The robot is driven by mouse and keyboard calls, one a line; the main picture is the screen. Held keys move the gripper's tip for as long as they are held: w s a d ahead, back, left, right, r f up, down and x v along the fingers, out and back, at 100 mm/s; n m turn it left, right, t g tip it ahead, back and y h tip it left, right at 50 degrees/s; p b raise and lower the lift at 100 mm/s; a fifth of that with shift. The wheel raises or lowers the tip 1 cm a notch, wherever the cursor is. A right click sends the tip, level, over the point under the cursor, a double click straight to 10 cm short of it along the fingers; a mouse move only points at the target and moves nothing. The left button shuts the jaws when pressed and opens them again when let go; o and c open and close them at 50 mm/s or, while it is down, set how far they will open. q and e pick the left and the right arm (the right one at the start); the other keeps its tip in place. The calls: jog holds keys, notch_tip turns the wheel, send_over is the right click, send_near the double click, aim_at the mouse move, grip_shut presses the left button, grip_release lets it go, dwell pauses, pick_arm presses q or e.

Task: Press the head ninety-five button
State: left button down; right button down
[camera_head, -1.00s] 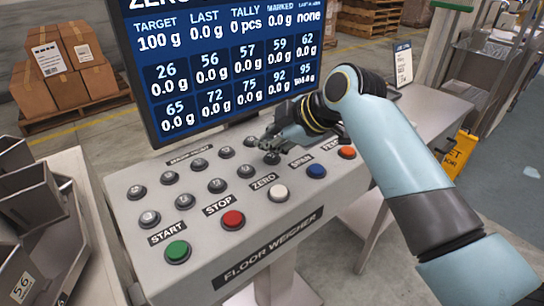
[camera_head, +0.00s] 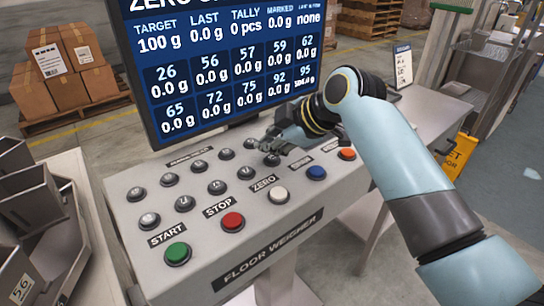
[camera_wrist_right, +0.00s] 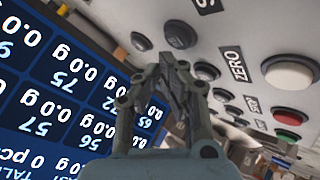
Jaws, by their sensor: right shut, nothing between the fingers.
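The floor weigher console (camera_head: 230,250) carries two rows of dark round head buttons. The button at the right end of the front row (camera_head: 272,160) is just below my right gripper (camera_head: 268,146); its number is too small to read. My right gripper is shut and empty, with its fingertips close over that button; whether they touch it I cannot tell. In the wrist view the shut fingers (camera_wrist_right: 168,66) point toward the panel, with dark buttons (camera_wrist_right: 180,35) beyond them. The screen (camera_head: 220,75) lists head 95 at the right of its bottom row. My left gripper is not in view.
Green START (camera_head: 177,253), red STOP (camera_head: 232,221), white ZERO (camera_head: 279,194), blue (camera_head: 316,172) and orange (camera_head: 347,153) buttons line the front edge. The screen rises close behind the panel. Metal hoppers (camera_head: 30,205) stand at the left.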

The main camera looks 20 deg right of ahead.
aim_at(270, 159)
jog(key=shift+f, duration=0.1)
jog(key=shift+f, duration=0.35)
jog(key=shift+f, duration=0.45)
dwell(0.6)
jog(key=shift+r, duration=0.1)
jog(key=shift+r+p, duration=0.7)
jog(key=shift+r, duration=0.1)
notch_tip(270, 159, up, 5)
jog(key=p, duration=0.5)
jog(key=shift+r, duration=0.1)
dwell(0.6)
